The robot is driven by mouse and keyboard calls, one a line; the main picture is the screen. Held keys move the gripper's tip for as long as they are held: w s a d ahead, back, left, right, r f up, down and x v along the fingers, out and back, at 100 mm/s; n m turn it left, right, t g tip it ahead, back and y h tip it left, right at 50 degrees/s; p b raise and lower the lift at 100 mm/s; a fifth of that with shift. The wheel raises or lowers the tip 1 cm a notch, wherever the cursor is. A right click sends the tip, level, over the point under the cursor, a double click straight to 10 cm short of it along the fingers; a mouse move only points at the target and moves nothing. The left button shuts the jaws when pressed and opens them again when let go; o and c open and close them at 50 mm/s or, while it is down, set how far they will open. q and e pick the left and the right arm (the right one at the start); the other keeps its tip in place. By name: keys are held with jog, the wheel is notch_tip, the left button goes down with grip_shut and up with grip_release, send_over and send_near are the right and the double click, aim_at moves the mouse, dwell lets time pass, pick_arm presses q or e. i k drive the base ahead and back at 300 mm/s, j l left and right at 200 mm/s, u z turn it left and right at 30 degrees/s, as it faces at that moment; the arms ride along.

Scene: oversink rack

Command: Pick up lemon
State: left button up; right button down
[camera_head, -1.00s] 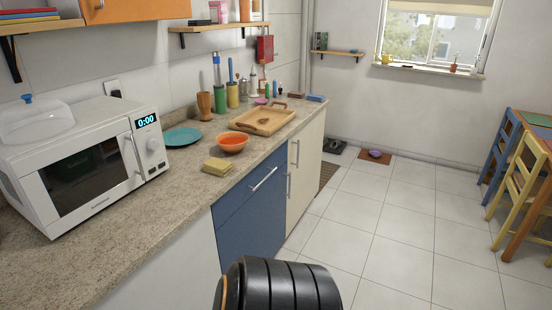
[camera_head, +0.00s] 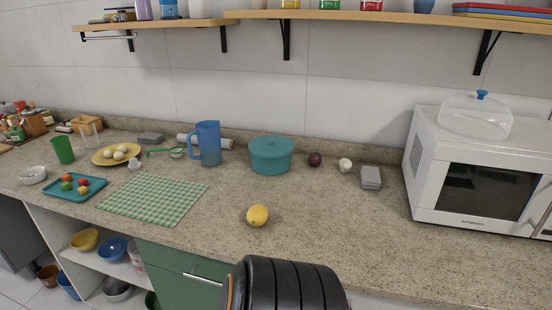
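A yellow lemon (camera_head: 257,215) lies on the speckled stone counter (camera_head: 330,225), near its front edge and left of the picture's middle. Nothing touches it. A black ribbed part of my own body shows at the bottom middle, below the lemon. Neither of my grippers shows in this view.
A teal pot (camera_head: 271,155) and a blue pitcher (camera_head: 207,143) stand behind the lemon. A green checked cloth (camera_head: 153,202) and a teal tray (camera_head: 60,194) lie to its left. A microwave (camera_head: 480,175) stands at the right. A wooden shelf (camera_head: 400,16) runs above. The counter right of the lemon is clear.

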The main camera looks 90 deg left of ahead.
aim_at(257, 216)
jog(key=u, duration=2.55)
